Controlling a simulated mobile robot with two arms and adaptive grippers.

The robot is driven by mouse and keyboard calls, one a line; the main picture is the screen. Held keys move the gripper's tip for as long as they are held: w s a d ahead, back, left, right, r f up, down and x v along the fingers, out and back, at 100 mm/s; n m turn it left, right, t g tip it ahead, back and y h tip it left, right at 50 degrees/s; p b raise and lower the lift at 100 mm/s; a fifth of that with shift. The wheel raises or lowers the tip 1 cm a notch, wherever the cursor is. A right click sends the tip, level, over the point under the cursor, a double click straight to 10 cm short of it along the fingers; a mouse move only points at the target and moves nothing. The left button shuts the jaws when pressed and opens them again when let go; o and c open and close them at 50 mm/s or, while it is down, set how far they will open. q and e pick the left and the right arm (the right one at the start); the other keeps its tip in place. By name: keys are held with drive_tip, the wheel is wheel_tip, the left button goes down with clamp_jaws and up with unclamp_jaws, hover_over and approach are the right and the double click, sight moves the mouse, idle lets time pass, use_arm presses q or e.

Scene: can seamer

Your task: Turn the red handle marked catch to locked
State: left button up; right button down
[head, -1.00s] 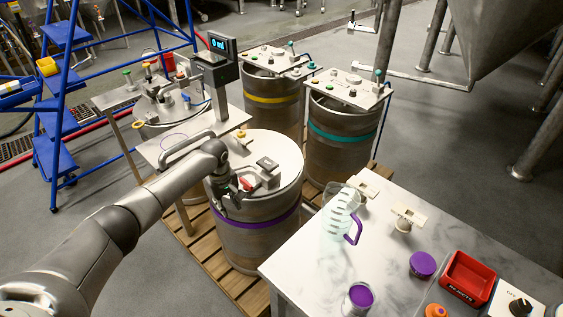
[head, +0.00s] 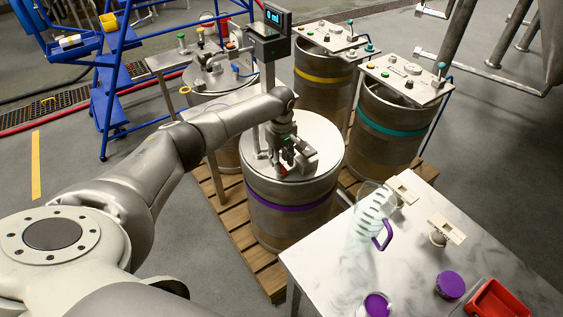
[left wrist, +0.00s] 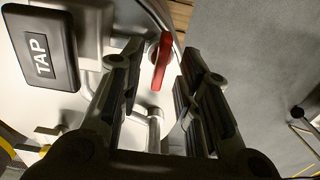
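The red handle (left wrist: 162,62) shows in the left wrist view as a narrow lever beside the grey fitting on the keg's lid. In the head view only a bit of red (head: 284,170) shows below my gripper. My left gripper (head: 280,160) points down over the lid of the purple-banded keg (head: 290,208). In the left wrist view its two fingers (left wrist: 162,55) are apart, with the handle between their tips and a gap on both sides. No marking for catch or locked is legible. My right gripper is out of view.
A black plate reading TAP (left wrist: 40,47) sits left of the handle. Kegs with a yellow band (head: 318,83) and a teal band (head: 393,130) stand behind. A table (head: 400,265) at lower right holds a clear jug (head: 368,215), purple-topped items and a red tray (head: 497,302).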

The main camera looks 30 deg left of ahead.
use_arm(q)
drive_tip(key=shift+s+f, duration=0.1)
drive_tip(key=shift+f, duration=0.65)
clamp_jaws()
